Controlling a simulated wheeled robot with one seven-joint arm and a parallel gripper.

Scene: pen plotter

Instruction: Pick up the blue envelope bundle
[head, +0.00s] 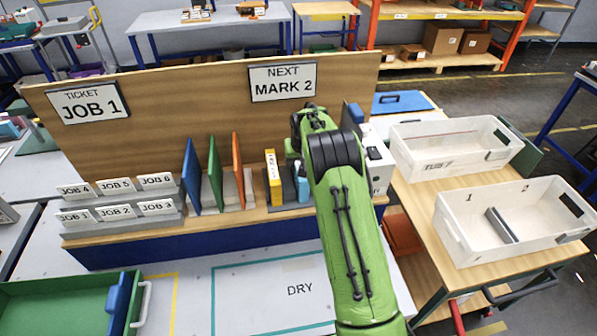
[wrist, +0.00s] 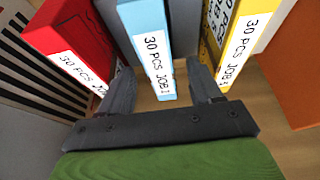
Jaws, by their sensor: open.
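The blue envelope bundle (wrist: 146,45) is light blue with a white label reading "30 PCS JOB 1". It stands upright between a red bundle (wrist: 72,40) and a yellow bundle (wrist: 243,35) in the wrist view. My gripper (wrist: 160,75) is open, with one finger on each side of the blue bundle. I cannot tell whether either finger touches it. In the head view a sliver of the blue bundle (head: 303,186) shows beside the yellow one (head: 273,178). My green arm hides the gripper and the red bundle there.
Blue, green and orange upright boards (head: 214,174) stand left of the bundles. Job-labelled holders (head: 115,212) are further left. A wooden back panel (head: 190,100) rises behind. White bins (head: 470,245) stand on the right table. A mat marked DRY (head: 255,295) lies clear in front.

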